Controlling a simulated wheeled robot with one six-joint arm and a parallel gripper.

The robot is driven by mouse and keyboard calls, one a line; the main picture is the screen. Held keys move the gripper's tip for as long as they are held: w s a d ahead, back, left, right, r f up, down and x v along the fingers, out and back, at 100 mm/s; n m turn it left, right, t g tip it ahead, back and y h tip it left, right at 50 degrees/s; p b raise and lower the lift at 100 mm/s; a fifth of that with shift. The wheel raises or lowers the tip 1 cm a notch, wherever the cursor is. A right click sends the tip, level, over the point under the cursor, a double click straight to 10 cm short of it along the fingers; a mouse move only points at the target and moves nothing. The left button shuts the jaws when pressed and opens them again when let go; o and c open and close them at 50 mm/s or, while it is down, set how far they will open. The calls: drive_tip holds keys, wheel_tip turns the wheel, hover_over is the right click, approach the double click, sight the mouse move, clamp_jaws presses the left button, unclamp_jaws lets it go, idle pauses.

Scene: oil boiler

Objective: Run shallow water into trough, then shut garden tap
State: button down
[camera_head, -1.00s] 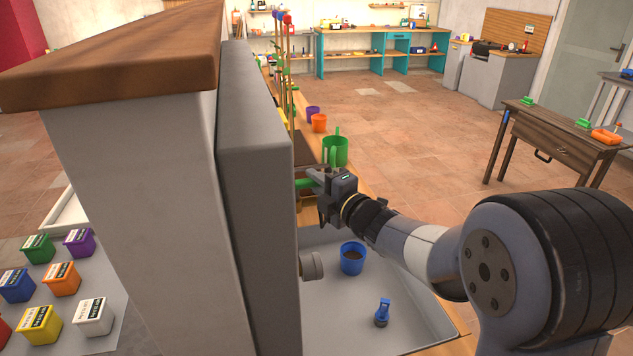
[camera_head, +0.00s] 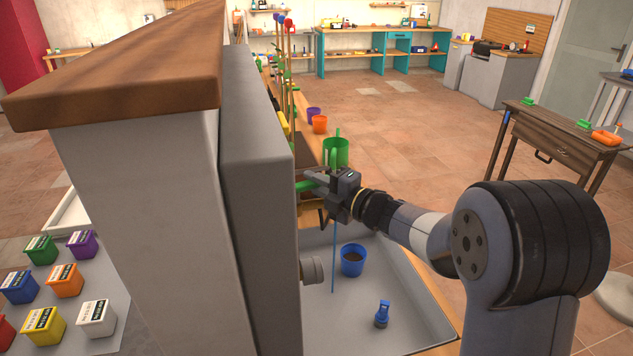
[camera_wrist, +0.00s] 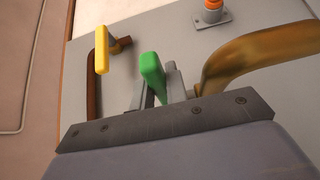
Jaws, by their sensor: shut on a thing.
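My gripper (camera_head: 322,184) is at the wall beside the trough, shut on the green tap lever (camera_head: 304,185). In the wrist view the green lever (camera_wrist: 151,72) stands between the two grey fingers. A curved brass spout (camera_wrist: 245,55) is to its right. A thin blue stream of water (camera_head: 333,262) falls below my gripper into the grey trough (camera_head: 425,312). A water layer on the trough floor cannot be made out. The tap body is mostly hidden behind the wall and my gripper.
A blue pot of soil (camera_head: 352,261) and a small blue item (camera_head: 382,314) stand in the trough. A grey round fitting (camera_head: 312,270) juts from the wall. In the wrist view, a yellow lever (camera_wrist: 101,50) and an orange knob (camera_wrist: 212,5) are nearby. A green can (camera_head: 336,153) stands beyond.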

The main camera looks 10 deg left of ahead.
idle(0.3)
drive_tip(key=c, duration=1.4)
unclamp_jaws()
drive_tip(key=b+v, duration=0.2)
drive_tip(key=v, duration=0.8)
drive_tip(key=shift+d, duration=0.35)
